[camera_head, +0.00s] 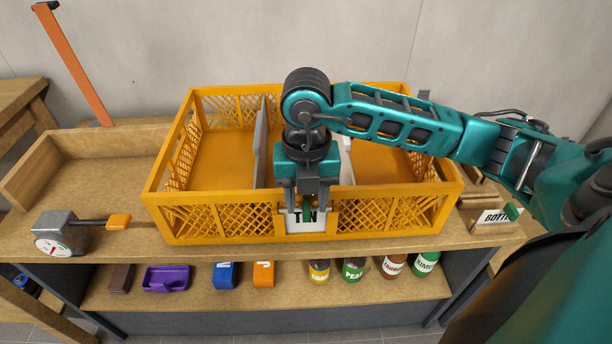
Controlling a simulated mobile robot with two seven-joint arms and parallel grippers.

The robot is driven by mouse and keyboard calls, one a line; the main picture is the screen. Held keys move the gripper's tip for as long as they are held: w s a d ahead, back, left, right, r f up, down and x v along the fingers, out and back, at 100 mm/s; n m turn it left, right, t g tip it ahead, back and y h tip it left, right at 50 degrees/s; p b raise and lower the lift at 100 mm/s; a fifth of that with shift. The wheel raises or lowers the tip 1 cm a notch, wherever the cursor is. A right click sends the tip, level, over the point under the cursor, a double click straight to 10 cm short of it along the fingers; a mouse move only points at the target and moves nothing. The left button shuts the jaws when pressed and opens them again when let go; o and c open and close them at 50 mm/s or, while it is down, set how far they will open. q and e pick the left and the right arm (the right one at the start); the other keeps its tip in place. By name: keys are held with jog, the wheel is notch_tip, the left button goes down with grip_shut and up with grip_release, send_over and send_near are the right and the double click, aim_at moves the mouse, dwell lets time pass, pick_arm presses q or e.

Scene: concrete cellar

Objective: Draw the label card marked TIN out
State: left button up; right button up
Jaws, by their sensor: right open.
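The white label card marked TIN (305,226) sits upright in a holder on the front wall of the yellow crate (228,226), near the middle. My right gripper (306,207) points down right at the card's upper edge. Its fingers are open and overlap the top of the card and partly cover the lettering. I cannot tell whether they touch the card. A small green piece shows between the fingers, in front of the card. My left gripper is not in view.
Grey dividers (262,145) split the crate. A card marked BOTT (491,217) stands at right on the bench. A dial gauge (56,233) with an orange-ended handle sits at left. Several jars and small boxes line the shelf below, including a purple tray (166,279).

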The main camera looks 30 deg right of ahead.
aim_at(306, 209)
jog(key=shift+f, duration=2.3)
grip_shut()
